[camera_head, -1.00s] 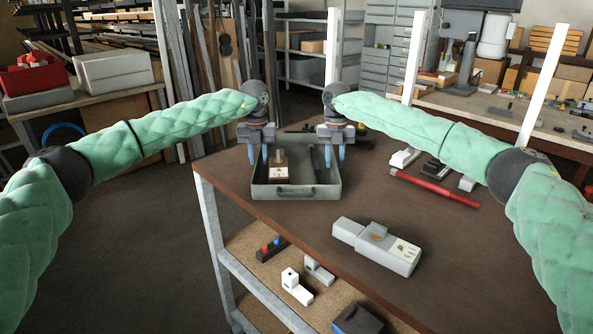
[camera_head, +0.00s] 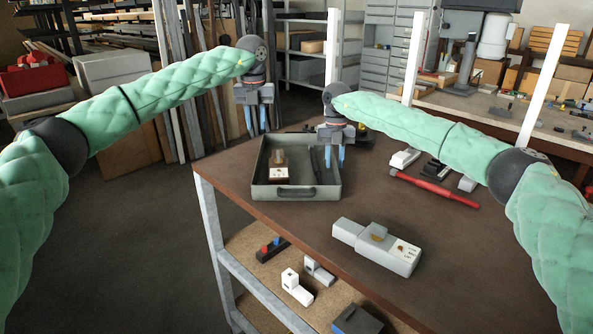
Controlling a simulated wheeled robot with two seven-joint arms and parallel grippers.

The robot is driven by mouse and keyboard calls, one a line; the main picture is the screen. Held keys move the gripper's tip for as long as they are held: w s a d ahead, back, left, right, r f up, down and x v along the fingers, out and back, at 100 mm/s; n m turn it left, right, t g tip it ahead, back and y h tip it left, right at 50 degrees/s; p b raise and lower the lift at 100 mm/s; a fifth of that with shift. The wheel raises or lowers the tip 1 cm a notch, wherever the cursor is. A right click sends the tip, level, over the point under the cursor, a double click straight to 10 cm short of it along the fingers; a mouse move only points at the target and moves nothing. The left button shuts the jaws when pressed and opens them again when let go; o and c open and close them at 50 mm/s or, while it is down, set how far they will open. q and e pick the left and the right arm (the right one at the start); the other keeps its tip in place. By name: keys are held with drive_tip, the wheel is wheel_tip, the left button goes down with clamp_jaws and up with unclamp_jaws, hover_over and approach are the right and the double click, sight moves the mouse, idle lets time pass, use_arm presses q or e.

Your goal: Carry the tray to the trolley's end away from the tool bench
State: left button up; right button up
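The grey tray (camera_head: 262,192) rests on the brown trolley top (camera_head: 262,215) at the trolley's far left end, away from the tool bench. It has a handle on its near wall and holds a small block with a white label (camera_head: 279,174) and dark items. My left gripper (camera_head: 257,120) is empty and open, above and left of the tray's far left corner, clear of it. My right gripper (camera_head: 334,157) is low at the tray's right wall, one finger on each side, with a narrow gap; it appears shut on that wall.
A grey device (camera_head: 376,246) lies on the near part of the top, and a red bar (camera_head: 434,188) lies to the right. White and dark blocks sit beyond the bar. The tool bench (camera_head: 500,110) is at the back right. A lower shelf (camera_head: 275,283) carries small parts.

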wheel_tip(320, 180, up, 12)
drive_tip(key=w, duration=0.2)
drive_tip(key=shift+f, duration=0.15)
drive_tip(key=shift+a, duration=0.1)
